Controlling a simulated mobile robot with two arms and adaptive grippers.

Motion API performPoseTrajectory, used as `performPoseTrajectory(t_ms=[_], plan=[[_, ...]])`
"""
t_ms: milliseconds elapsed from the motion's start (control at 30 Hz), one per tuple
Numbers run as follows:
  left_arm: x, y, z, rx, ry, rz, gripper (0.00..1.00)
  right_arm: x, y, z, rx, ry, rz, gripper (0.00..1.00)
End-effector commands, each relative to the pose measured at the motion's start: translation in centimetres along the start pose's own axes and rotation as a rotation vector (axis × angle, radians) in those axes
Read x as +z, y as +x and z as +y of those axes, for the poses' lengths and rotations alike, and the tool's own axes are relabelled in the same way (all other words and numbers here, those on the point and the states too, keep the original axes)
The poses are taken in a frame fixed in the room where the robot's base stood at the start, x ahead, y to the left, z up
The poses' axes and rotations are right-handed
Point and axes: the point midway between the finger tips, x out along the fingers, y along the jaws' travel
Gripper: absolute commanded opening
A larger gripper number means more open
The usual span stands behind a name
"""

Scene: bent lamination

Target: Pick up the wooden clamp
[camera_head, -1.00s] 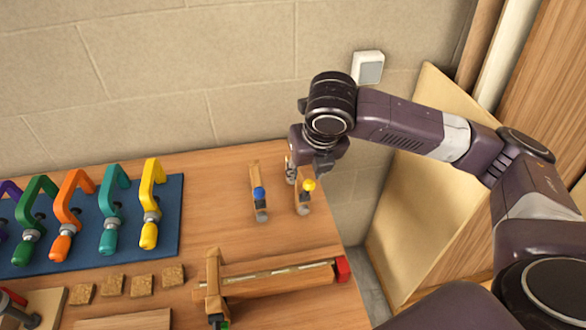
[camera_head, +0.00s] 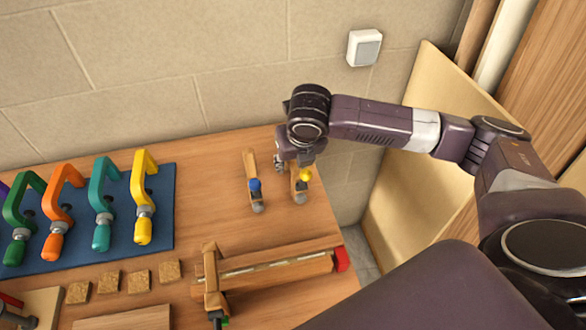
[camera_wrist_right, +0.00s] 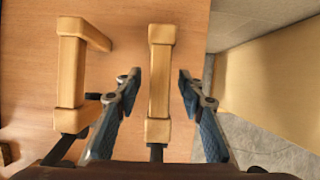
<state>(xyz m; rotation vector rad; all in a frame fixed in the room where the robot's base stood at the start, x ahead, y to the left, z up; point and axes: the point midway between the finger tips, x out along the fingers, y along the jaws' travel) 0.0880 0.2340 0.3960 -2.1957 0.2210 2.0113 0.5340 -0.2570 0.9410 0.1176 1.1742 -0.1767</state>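Two small wooden clamps stand near the table's back right corner. One has a blue knob (camera_head: 254,184) and the other a yellow knob (camera_head: 305,175). My right gripper (camera_head: 288,163) is at the yellow-knobbed clamp, partly hiding its upper end. In the right wrist view, my open gripper fingers (camera_wrist_right: 160,75) lie on either side of one wooden clamp (camera_wrist_right: 159,105), with gaps on both sides. The other wooden clamp (camera_wrist_right: 70,72) is to the left, outside the fingers and near the left finger. My left gripper is not in view.
A long wooden bar clamp (camera_head: 275,268) with a red end lies in front. Several coloured clamps stand on a blue mat (camera_head: 160,215) at left, with small cork blocks (camera_head: 139,281) before them. A wall is behind; the table's right edge is close.

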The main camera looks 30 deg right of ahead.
Motion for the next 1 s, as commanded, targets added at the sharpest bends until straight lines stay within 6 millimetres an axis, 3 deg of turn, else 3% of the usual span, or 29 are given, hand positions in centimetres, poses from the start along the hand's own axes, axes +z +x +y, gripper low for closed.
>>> performPoseTrajectory(t_ms=[133, 467, 833, 1000], plan=[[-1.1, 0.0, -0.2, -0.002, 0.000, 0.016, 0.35, 0.0, 0.0, 0.0, 0.000, 0.000, 0.000, 0.36], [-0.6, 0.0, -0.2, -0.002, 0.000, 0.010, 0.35, 0.0, 0.0, 0.0, 0.000, 0.001, 0.000, 0.00], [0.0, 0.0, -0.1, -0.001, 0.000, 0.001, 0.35, 0.2, -0.3, 0.0, 0.001, 0.001, -0.002, 0.00], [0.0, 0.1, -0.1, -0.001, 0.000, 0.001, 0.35, 0.9, -1.7, 0.0, 0.001, 0.002, -0.005, 0.00]])
